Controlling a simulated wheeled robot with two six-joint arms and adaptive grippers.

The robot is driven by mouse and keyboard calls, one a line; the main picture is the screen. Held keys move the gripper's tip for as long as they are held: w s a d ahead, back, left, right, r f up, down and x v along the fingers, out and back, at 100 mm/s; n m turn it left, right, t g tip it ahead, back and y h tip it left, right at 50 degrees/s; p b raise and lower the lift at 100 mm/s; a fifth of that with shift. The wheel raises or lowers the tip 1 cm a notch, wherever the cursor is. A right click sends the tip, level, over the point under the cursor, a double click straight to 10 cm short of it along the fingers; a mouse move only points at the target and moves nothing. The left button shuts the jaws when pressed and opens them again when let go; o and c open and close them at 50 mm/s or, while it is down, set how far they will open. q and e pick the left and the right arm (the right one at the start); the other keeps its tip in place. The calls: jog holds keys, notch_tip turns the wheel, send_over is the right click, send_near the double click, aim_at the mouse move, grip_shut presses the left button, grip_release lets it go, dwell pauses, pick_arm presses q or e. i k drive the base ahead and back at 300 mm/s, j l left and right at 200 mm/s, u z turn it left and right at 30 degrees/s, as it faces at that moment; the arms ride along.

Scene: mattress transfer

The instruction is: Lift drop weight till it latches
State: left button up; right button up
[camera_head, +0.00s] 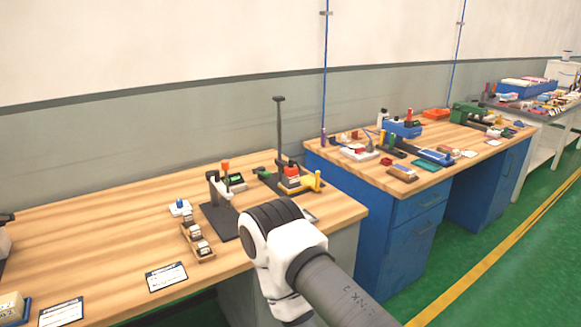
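A tester with a tall dark post (280,130) stands on a dark base near the back right of the nearer wooden bench. A red-orange block (291,172) sits low at its post, and it looks like the drop weight; I cannot see a latch clearly. A yellow part (312,181) is beside it. One of my arms, white and grey, comes in from the lower right in front of the bench. Its gripper is not in view, nor is my other gripper.
A smaller stand (220,195) with an orange top is left of the tester. A wooden rack (197,240) and label cards (166,277) lie on the nearer bench (110,240). A second bench with blue drawers (420,205) stands to the right. The green floor (480,240) is clear.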

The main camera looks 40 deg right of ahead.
aim_at(289, 169)
jog(key=i+l+u, duration=0.1)
jog(key=l, duration=0.5)
jog(key=i+l, duration=0.1)
jog(key=l, duration=0.5)
jog(key=i+l+u, duration=0.15)
jog(key=l, duration=0.4)
jog(key=k, duration=0.05)
